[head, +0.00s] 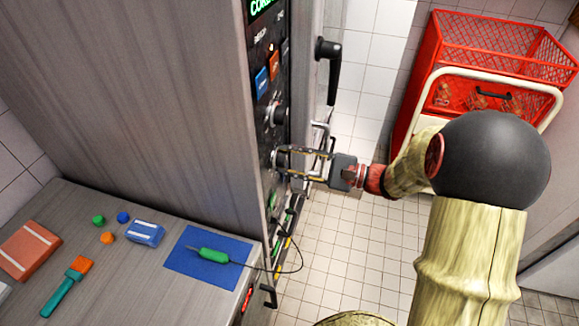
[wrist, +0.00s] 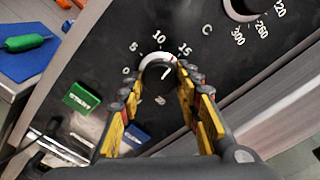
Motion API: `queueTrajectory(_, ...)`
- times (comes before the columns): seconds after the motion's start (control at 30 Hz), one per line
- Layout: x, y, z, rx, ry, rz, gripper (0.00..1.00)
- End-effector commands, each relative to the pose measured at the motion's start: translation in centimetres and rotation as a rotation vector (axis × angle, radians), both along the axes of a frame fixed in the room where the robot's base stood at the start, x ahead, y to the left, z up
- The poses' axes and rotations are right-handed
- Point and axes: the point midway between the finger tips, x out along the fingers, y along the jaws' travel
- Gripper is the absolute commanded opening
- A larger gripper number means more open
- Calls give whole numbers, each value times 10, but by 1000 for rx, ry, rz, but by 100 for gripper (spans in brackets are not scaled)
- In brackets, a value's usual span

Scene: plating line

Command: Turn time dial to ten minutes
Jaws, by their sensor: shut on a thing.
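The time dial (wrist: 157,72) is a dark round knob with a pale rim, on the black control panel in the wrist view. The marks 0, 5, 10 and 15 curve around it. A short light mark shows on its face, but I cannot tell exactly which number it points to. My gripper (wrist: 160,88) has its yellow-padded fingers on both sides of the knob, shut on it. In the head view my gripper (head: 287,160) reaches the panel from the right, at the lower of two dials. The fingers partly hide the knob.
The temperature dial (head: 275,115) is above, with blue and orange switches higher up. A green START button (wrist: 82,98) is nearby. A black door handle (head: 328,65) juts out. A blue mat (head: 208,254) with a green probe (head: 213,254) lies on the counter. Red baskets (head: 490,50) stand at right.

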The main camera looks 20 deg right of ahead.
Motion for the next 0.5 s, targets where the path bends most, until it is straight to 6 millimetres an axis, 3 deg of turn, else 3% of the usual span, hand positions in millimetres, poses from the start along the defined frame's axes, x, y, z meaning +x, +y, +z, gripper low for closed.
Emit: queueTrajectory(0.5, 0, 0, -4, -260, -355, 1, 8)
